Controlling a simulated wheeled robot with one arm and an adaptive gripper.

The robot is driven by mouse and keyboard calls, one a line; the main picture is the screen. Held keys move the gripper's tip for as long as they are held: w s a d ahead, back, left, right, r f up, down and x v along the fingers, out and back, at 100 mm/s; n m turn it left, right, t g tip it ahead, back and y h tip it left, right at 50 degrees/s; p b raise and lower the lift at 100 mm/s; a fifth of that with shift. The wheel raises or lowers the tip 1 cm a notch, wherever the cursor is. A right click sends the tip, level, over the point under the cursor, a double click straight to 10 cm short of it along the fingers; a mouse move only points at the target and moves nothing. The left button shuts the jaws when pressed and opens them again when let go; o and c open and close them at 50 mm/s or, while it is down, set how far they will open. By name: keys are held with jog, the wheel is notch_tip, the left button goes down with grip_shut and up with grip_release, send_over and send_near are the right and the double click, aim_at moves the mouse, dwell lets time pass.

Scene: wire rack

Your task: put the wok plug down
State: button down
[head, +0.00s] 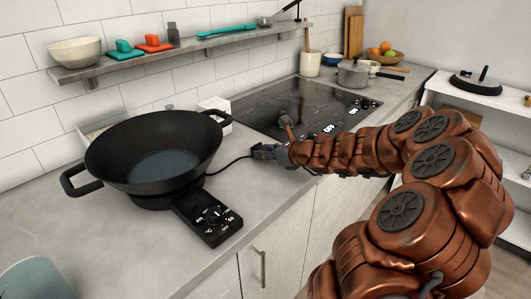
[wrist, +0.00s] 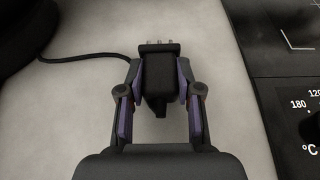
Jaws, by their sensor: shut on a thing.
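The wok plug (wrist: 157,78) is a black plug with prongs at its far end and a black cord leaving its left side. My gripper (wrist: 158,88) is shut on the plug's body, one finger on each side, above the light grey counter. In the head view my gripper (head: 268,152) is to the right of the wok (head: 150,150), near the counter's front edge, and the plug is mostly hidden there. The cord (head: 228,163) runs from the wok's base to my gripper. I cannot tell whether the plug touches the counter.
The black wok sits on a dark base with a control panel (head: 208,215). A black cooktop (head: 310,105) lies behind and right of my gripper. A white box (head: 215,112) stands behind the wok. Bare counter (head: 120,235) shows in front of the wok.

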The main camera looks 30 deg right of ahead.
jog(key=shift+f, duration=0.55)
jog(key=c, duration=0.8)
grip_release()
jog(key=shift+r, duration=0.1)
jog(key=shift+s+r, duration=0.15)
jog(key=shift+r, duration=0.45)
jog(key=v, duration=1.1)
jog(key=shift+s+d, duration=0.1)
jog(key=shift+s, duration=0.3)
